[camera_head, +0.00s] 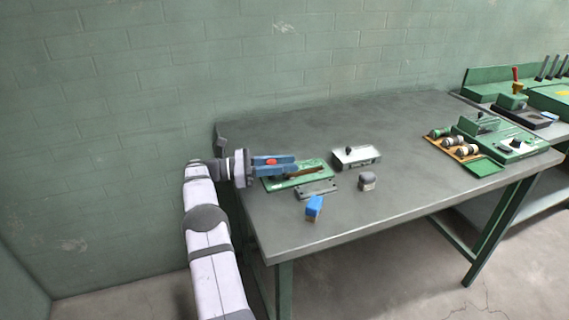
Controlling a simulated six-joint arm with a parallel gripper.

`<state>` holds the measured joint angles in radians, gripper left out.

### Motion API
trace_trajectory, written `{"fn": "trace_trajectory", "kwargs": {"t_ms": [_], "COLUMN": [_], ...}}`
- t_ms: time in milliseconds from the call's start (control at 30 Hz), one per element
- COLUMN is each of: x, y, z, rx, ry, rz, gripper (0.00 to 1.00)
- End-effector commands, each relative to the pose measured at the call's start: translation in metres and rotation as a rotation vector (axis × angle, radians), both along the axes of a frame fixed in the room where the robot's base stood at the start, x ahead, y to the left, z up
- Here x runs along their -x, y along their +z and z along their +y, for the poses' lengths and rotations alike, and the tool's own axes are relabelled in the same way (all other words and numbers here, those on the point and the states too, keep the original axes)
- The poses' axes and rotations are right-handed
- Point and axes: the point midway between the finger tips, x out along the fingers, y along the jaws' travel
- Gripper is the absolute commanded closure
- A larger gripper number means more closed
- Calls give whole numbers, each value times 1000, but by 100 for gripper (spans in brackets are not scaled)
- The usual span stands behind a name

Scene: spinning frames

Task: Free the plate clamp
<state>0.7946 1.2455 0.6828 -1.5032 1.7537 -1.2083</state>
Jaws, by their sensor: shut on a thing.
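My gripper (296,166), with blue fingers, reaches in from the left over a green base plate (271,186) near the table's left end. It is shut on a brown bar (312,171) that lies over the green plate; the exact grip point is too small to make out. A grey metal strip with holes (318,188) lies at the plate's front edge and may be part of the plate clamp. The fingers hide part of the green plate, and I cannot tell how the clamp stands.
Green fixtures (515,148) and an orange tray with spools (453,148) are at the right. The table's middle is clear.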

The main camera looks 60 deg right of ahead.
Motion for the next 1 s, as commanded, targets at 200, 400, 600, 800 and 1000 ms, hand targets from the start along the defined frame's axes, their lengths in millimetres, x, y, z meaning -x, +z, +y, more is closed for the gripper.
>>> {"fn": "trace_trajectory", "kwargs": {"t_ms": [200, 400, 600, 800, 1000], "x": [-1, 0, 0, 0, 0], "y": [2, 1, 1, 10, 37], "z": [0, 0, 0, 0, 0], "rx": [3, 3, 1, 3, 4], "ry": [1, 1, 0, 0, 0], "rz": [-2, -3, -2, -3, -5], "gripper": [97, 56, 56, 56, 56]}}
